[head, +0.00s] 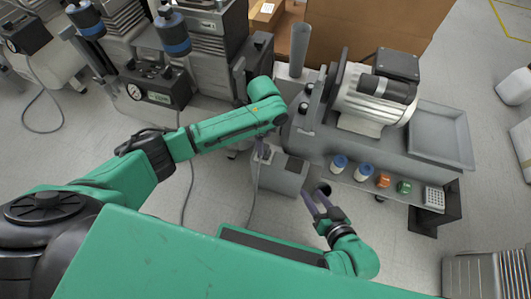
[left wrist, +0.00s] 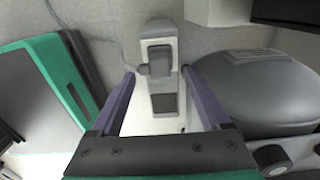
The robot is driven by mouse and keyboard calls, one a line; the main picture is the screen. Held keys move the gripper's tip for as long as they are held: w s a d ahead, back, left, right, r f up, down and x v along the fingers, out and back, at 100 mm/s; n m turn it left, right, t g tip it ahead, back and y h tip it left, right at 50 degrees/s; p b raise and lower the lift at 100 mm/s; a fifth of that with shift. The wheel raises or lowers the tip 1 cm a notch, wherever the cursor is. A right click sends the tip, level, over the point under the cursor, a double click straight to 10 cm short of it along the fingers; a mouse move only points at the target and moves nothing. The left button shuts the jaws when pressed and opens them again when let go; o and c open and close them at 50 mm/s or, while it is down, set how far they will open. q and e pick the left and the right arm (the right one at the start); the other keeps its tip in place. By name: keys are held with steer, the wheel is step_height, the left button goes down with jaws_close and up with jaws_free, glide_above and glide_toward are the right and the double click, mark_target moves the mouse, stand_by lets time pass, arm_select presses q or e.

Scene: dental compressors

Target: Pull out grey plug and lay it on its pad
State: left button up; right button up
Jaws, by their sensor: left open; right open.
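The grey plug (left wrist: 158,62) sits in a pale socket housing (left wrist: 158,32) in the left wrist view, with its cable running off to the upper left. A dark flat rectangle (left wrist: 164,103) lies just below it on a pale strip; I cannot tell whether this is the plug's pad. My left gripper (left wrist: 163,95) is open and empty, its purple fingers either side of the rectangle in the picture, apart from the plug. In the head view the left gripper (head: 262,152) is by a grey box (head: 285,175), and the forearm hides part of it. My right gripper (head: 314,203) is open and empty right of that box.
A gauge unit (head: 155,90) and compressors stand at the left.

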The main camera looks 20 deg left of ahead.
arm_select(q)
step_height(320, 180, down, 3)
steer(key=shift+f+b, duration=0.1)
steer(key=shift+b, duration=1.1)
steer(key=shift+f, duration=0.35)
steer(key=shift+f+b, duration=0.3)
steer(key=shift+f, duration=0.85)
arm_select(e)
steer(key=shift+m+t, duration=0.3)
steer(key=shift+t, duration=0.3)
steer(key=f, duration=0.4)
steer(key=shift+a+f, duration=0.2)
steer(key=shift+a, duration=0.05)
arm_select(q)
steer(key=shift+p, duration=0.45)
arm_select(e)
steer(key=shift+r, duration=0.45)
steer(key=shift+r, duration=0.1)
arm_select(q)
steer(key=shift+p, duration=0.4)
arm_select(e)
steer(key=shift+r, duration=0.3)
